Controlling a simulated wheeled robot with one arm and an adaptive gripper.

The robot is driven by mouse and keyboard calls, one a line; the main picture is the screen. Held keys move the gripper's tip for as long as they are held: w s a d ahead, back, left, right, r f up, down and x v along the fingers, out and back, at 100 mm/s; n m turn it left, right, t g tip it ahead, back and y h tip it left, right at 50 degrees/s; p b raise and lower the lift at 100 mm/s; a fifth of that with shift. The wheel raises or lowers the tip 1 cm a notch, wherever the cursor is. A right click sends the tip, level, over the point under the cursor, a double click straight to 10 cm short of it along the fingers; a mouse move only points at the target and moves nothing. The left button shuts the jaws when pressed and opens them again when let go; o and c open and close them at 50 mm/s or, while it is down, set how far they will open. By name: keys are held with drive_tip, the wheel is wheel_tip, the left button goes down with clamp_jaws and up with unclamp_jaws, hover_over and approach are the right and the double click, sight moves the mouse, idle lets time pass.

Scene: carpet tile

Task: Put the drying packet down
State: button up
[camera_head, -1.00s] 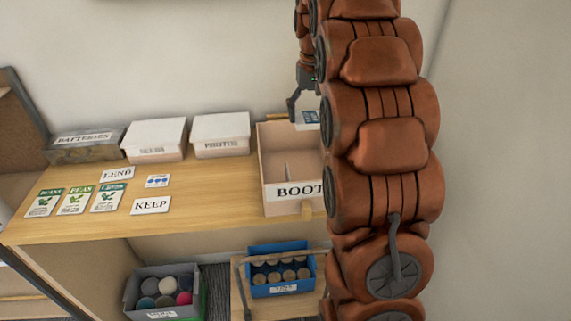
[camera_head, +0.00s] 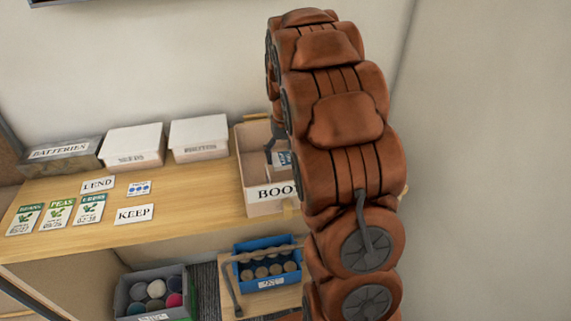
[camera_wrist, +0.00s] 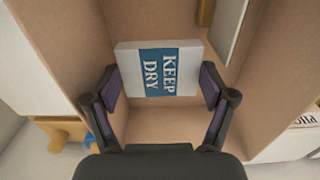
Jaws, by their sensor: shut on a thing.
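The drying packet (camera_wrist: 160,70) is a small white block with a blue band reading KEEP DRY. In the wrist view it sits between the two fingers of my gripper (camera_wrist: 160,90), which is shut on it. The packet is inside the open tan box, over its floor; I cannot tell whether it touches the floor. In the head view the box (camera_head: 262,196) is labelled BOO..., with the rest hidden by my arm. My gripper (camera_head: 271,150) reaches down into it, and the packet (camera_head: 284,158) shows partly beside my arm.
Lidded boxes (camera_head: 200,138) stand left of the tan box. Seed packets (camera_head: 57,213), LEND and KEEP cards (camera_head: 134,214) and a small blue-dotted card (camera_head: 139,188) lie on the wooden top. Bins (camera_head: 267,265) stand below. The top is bare just left of the tan box.

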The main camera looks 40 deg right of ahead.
sight(285, 175)
drive_tip(key=shift+f+p, duration=0.7)
drive_tip(key=shift+f, duration=1.6)
drive_tip(key=shift+f, duration=0.2)
drive_tip(key=o, duration=1)
drive_tip(key=shift+c, duration=0.2)
drive_tip(key=shift+r, duration=0.1)
